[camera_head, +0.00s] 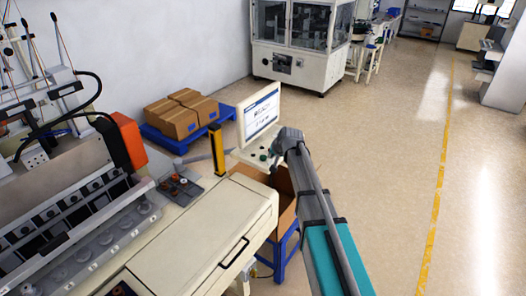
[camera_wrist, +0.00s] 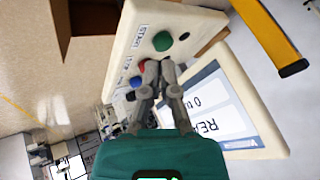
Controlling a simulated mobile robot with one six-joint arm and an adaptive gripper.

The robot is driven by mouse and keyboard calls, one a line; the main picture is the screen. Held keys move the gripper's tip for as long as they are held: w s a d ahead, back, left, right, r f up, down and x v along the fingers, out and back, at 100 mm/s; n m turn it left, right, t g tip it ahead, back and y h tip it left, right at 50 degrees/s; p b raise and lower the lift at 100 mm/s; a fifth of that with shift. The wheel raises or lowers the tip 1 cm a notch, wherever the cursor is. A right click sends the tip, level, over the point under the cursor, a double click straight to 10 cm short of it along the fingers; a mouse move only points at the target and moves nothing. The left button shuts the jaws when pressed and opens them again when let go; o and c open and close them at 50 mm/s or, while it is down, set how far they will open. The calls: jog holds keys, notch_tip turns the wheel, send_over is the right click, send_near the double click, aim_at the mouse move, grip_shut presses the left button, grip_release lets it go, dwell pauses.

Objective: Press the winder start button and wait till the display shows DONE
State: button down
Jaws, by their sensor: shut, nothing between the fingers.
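The winder's cream control panel (camera_wrist: 170,20) fills the upper middle of the wrist view. Its large green button (camera_wrist: 162,41) sits beside a label reading START. Red (camera_wrist: 142,66) and blue (camera_wrist: 135,82) buttons lie lower on the panel. My gripper (camera_wrist: 158,66) is shut and empty, its tips just below the green button in the picture; contact is not visible. In the head view my gripper (camera_head: 278,148) is over the panel (camera_head: 250,157) and hides part of it. The display (camera_wrist: 222,108) shows letters starting "REA"; it also stands behind the panel in the head view (camera_head: 262,113), too small to read.
A yellow post (camera_head: 217,150) stands left of the display. Cardboard boxes (camera_head: 180,112) lie on a blue pallet behind. An open carton (camera_head: 285,205) sits on a blue stand (camera_head: 283,250) below the panel. The winding machine (camera_head: 75,215) fills the left; floor at right is clear.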

notch_tip(320, 180, up, 5)
jog(key=t+p, duration=0.2)
send_over(262, 155)
jog(key=s, duration=0.1)
jog(key=shift+s+d+r+m+y, duration=0.1)
jog(key=shift+d+m+y, duration=0.2)
jog(key=shift+m+y, duration=0.1)
notch_tip(262, 155, down, 9)
jog(key=b, duration=0.8)
jog(key=shift+r, duration=0.1)
jog(key=shift+b, duration=0.35)
dwell(0.9)
jog(key=shift+f+b, duration=0.3)
jog(key=shift+f, duration=0.15)
jog(key=shift+s+f+b, duration=0.1)
jog(key=shift+f+b, duration=0.6)
dwell(1.2)
jog(key=shift+r, duration=0.15)
jog(key=shift+r+p, duration=1.05)
jog(key=shift+p, duration=0.15)
